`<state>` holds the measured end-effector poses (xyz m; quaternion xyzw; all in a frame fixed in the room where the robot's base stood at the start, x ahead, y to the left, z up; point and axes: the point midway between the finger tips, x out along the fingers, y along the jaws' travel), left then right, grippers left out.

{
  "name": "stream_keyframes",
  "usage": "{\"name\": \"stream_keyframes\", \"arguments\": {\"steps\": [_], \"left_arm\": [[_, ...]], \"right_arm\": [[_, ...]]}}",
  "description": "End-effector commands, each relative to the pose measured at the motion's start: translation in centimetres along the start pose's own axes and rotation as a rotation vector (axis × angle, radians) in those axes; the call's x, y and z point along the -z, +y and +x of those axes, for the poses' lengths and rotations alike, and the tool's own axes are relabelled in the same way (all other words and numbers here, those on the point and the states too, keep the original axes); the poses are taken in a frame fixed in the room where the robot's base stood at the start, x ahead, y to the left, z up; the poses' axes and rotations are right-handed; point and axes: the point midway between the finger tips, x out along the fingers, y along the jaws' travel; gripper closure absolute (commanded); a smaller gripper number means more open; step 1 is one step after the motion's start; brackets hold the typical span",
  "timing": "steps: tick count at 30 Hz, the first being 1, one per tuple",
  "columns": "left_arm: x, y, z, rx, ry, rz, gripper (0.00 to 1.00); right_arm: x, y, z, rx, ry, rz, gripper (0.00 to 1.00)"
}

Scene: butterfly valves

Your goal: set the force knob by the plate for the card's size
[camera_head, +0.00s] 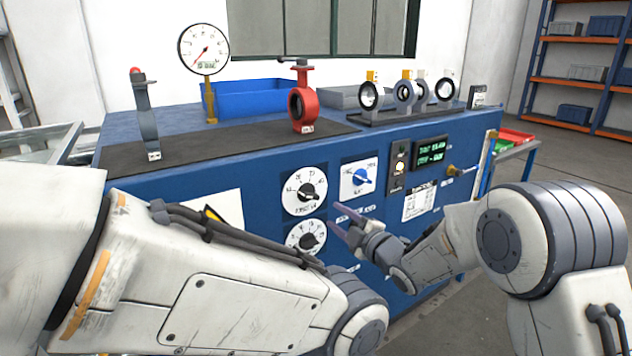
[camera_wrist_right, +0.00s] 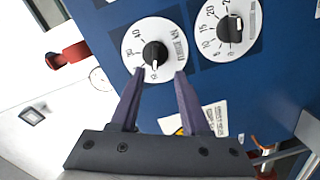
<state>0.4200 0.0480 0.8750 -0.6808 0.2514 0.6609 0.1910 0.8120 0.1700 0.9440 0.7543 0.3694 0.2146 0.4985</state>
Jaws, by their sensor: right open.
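The upper dial (camera_head: 306,191), white with a black knob, is on the blue bench front; its figures include 20 and 40. In the right wrist view this dial (camera_wrist_right: 155,53) lies just beyond my right gripper (camera_wrist_right: 159,73), which is open and empty, its fingers apart on the near side of the knob. In the head view my right gripper (camera_head: 338,218) is right of the dials. A lettered white plate (camera_head: 418,204) is on the bench front, its text too small to read. My left gripper is out of view.
A second black-knob dial (camera_head: 306,238) sits below, and a blue knob (camera_head: 361,178) is to the right. A green display (camera_head: 431,150) is further right. A red valve (camera_head: 302,104), a gauge (camera_head: 204,49) and several rings stand on the bench top. My left arm crosses the foreground.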

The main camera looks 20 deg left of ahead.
Motion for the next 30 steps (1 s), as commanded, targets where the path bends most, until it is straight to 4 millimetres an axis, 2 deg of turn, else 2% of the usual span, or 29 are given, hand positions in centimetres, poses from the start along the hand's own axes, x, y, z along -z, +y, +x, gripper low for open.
{"name": "stream_keyframes", "arguments": {"steps": [1,7,15,21,30], "left_arm": [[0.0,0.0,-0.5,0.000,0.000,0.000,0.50],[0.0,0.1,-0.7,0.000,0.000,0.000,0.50],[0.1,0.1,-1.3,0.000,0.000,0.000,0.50],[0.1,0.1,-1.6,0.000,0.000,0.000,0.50],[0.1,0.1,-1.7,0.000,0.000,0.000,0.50]], "right_arm": [[0.1,0.4,0.2,-0.013,0.020,-0.016,0.54],[0.4,0.6,1.8,-0.032,0.047,-0.037,0.54],[0.6,0.7,6.5,-0.032,0.045,-0.033,0.54],[0.7,0.8,9.2,-0.031,0.043,-0.033,0.54],[0.8,0.8,10.7,-0.031,0.042,-0.032,0.54]]}}
